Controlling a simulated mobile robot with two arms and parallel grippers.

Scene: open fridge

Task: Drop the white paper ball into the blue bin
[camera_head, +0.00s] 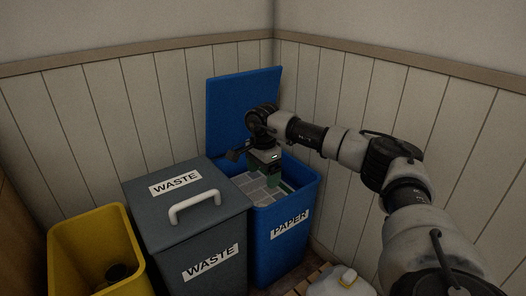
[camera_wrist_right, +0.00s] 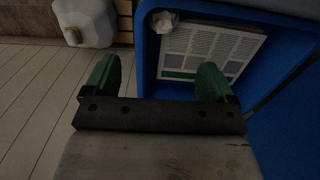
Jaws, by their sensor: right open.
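The blue bin (camera_head: 282,238), labelled PAPER, stands with its lid (camera_head: 238,105) raised at the back; its rim and inside also show in the right wrist view (camera_wrist_right: 149,60). The white paper ball (camera_wrist_right: 163,21) is crumpled and lies inside the bin, by the wall at the top left of its opening, beside or on printed paper. I cannot make the ball out in the head view. My right gripper (camera_head: 268,176) is over the bin opening, pointing down. In the wrist view its green fingertips (camera_wrist_right: 158,78) are wide apart with nothing between them. My left gripper is not in view.
A grey WASTE bin (camera_head: 185,214) with a closed lid and white handle stands left of the blue bin. A yellow open bin (camera_head: 92,245) is further left. A whitish jug (camera_head: 340,283) stands on the right. Panelled walls are close behind.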

